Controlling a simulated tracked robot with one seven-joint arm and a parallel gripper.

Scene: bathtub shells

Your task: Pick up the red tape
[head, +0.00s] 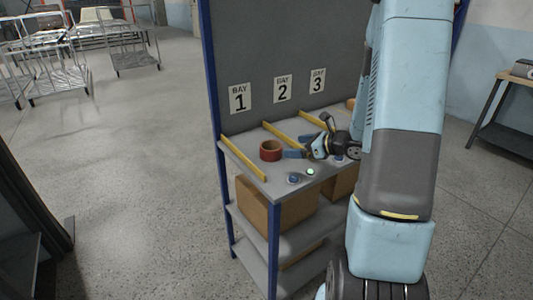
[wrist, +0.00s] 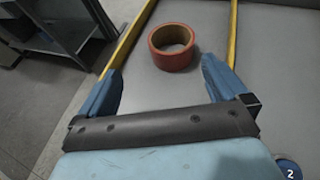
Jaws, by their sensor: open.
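The red tape (head: 271,151) is a roll lying flat on the grey shelf top, in the bay marked 1, between two yellow dividers. In the wrist view the red tape (wrist: 171,47) lies ahead of my gripper (wrist: 160,88), a little beyond the fingertips and nearer the right finger. The two blue fingers stand wide apart with nothing between them. In the head view my gripper (head: 291,154) is just to the right of the tape, low over the shelf. A gap between tape and fingers shows in the wrist view.
Yellow dividers (head: 243,158) split the grey shelf (head: 275,184) into bays. Round buttons (head: 293,179) sit at its front edge. Cardboard boxes (head: 262,212) stand on the level below. Wire carts (head: 130,50) are far left.

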